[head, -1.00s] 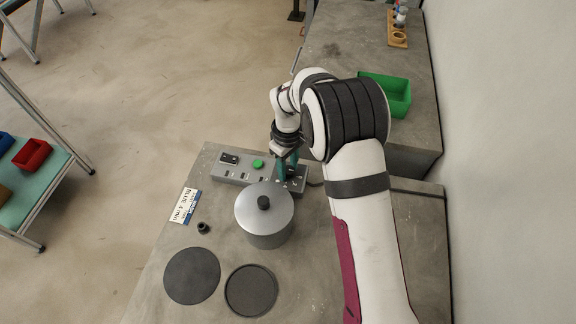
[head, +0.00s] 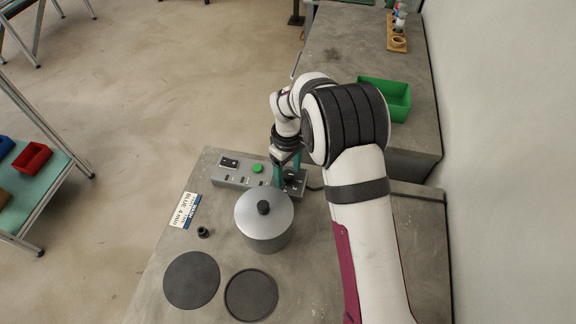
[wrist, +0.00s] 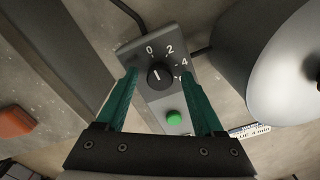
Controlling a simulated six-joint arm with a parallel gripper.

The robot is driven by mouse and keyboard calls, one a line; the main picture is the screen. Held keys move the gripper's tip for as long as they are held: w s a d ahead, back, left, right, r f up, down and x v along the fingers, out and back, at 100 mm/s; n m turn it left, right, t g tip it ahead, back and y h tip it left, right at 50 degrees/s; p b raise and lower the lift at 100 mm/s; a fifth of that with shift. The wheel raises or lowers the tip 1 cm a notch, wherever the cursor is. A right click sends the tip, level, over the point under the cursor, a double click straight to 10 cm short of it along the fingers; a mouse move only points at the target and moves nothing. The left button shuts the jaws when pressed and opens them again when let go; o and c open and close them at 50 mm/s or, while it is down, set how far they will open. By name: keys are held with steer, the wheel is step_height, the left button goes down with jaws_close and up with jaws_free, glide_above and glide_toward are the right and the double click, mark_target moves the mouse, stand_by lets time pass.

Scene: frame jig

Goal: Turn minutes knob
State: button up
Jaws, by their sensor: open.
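The minutes knob (wrist: 160,75) is a round black dial with a white mark, on a grey panel printed 0, 2, 4 and a further figure partly covered by a finger. Its mark points roughly toward 0. My gripper (wrist: 160,80) is open, with one teal finger on each side of the knob in the wrist view. I cannot tell whether the fingers touch it.
A green button (head: 257,168) is on the box. A lidded metal pot (head: 262,229) stands close in front of it. A card (head: 186,210) reading "BLUE 4 min", a small black part (head: 203,232) and two dark discs (head: 191,280) (head: 251,293) lie on the bench.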

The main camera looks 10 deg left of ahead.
mark_target(288, 174)
step_height(288, 174, up, 16)
steer(key=shift+f, duration=0.15)
stand_by(0.3)
steer(key=s+d+r+m+y, duration=0.1)
steer(key=s+d+r+m, duration=0.2)
steer(key=s+d+m, duration=0.5)
steer(key=s+d+r+m, duration=0.3)
steer(key=s+d, duration=0.3)
steer(key=s, duration=0.3)
steer(key=s+d+f+m, duration=0.1)
steer(key=s+f+m, duration=0.1)
steer(key=s, duration=0.4)
steer(key=s+d+f+m, duration=0.2)
steer(key=s+m, duration=0.2)
steer(key=s, duration=0.1)
steer(key=shift+s+m+y, duration=0.35)
steer(key=shift+m+y, duration=0.05)
